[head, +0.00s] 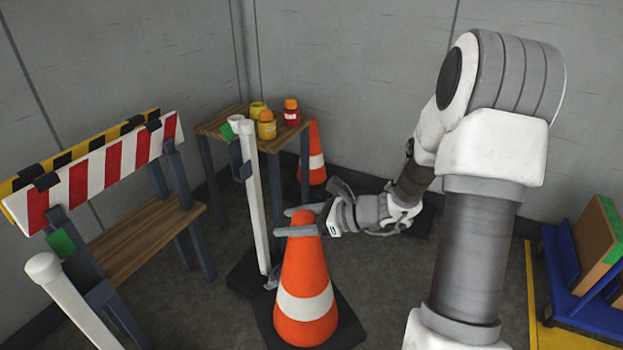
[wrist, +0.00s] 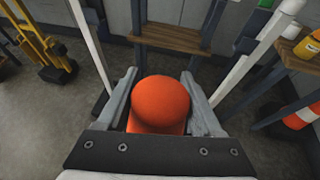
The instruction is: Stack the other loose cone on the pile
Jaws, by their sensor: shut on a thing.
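An orange cone (head: 303,262) with a white band stands upright on its dark square base in the middle of the head view. My gripper (head: 287,222) is shut on its top, one finger on each side. In the wrist view the rounded orange top (wrist: 160,100) sits between the two grey fingers (wrist: 159,76). A second orange cone (head: 317,172) with a white band stands behind the small table, partly hidden by it; it also shows at the right of the wrist view (wrist: 301,117). I cannot tell whether either cone is a stack.
A white post (head: 254,195) stands close behind the held cone. A striped barrier (head: 95,172) and wooden bench (head: 145,240) are at left. A wooden table (head: 215,124) holds several jars (head: 266,125). A blue cart (head: 580,310) is at right. Some floor is clear between.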

